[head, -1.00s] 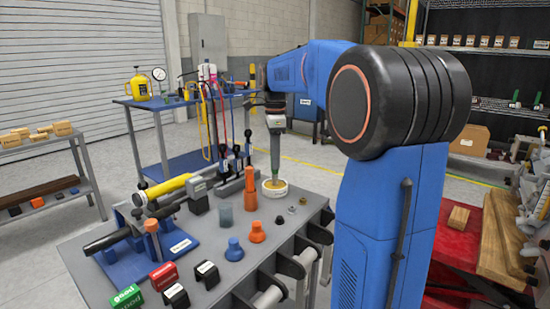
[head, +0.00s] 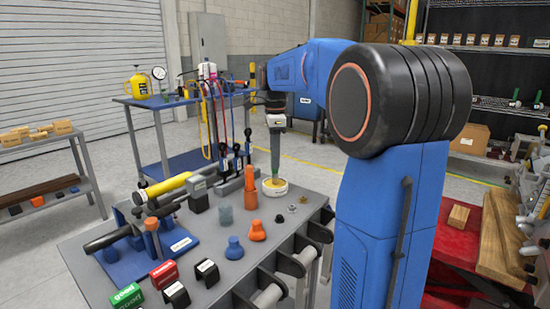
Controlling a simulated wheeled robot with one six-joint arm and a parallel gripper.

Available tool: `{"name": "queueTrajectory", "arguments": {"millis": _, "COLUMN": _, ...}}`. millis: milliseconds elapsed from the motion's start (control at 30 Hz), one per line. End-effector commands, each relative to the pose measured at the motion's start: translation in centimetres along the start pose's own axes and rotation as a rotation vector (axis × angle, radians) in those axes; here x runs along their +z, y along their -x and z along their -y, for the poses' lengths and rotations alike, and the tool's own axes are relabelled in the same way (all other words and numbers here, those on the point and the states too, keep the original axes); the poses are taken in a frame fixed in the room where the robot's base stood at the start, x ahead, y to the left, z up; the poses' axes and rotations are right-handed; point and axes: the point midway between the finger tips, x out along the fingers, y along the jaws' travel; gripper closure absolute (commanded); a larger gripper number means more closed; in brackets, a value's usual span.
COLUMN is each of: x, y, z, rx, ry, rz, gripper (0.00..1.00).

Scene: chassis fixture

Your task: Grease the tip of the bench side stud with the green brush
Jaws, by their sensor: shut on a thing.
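My gripper (head: 276,122) is shut on the green brush (head: 275,148), which hangs nearly upright with its tip down. The brush's lower end is at a round white dish (head: 275,194) with yellow content at the back right of the grey bench (head: 215,277). Whether the bristles touch the yellow content is too small to tell. I cannot make out which part is the bench side stud.
An orange stepped post (head: 251,189), a grey cup (head: 225,214), blue (head: 235,249) and orange (head: 257,231) knobs, and small nuts (head: 292,208) stand near the dish. Red (head: 163,273) and green (head: 127,297) blocks sit at the front. Black levers (head: 236,156) stand behind.

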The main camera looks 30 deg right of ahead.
Motion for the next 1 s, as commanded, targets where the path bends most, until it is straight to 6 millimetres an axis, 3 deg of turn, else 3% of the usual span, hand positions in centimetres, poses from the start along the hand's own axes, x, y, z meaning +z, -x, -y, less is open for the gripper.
{"name": "queueTrajectory", "arguments": {"millis": 333, "x": 0.0, "y": 0.0, "z": 0.0, "rx": 0.005, "ry": 0.000, "rz": -0.001, "gripper": 1.00}}
{"name": "queueTrajectory", "arguments": {"millis": 1000, "x": 0.0, "y": 4.4, "z": 0.1, "rx": 0.001, "ry": 0.000, "rz": 0.000, "gripper": 1.00}}
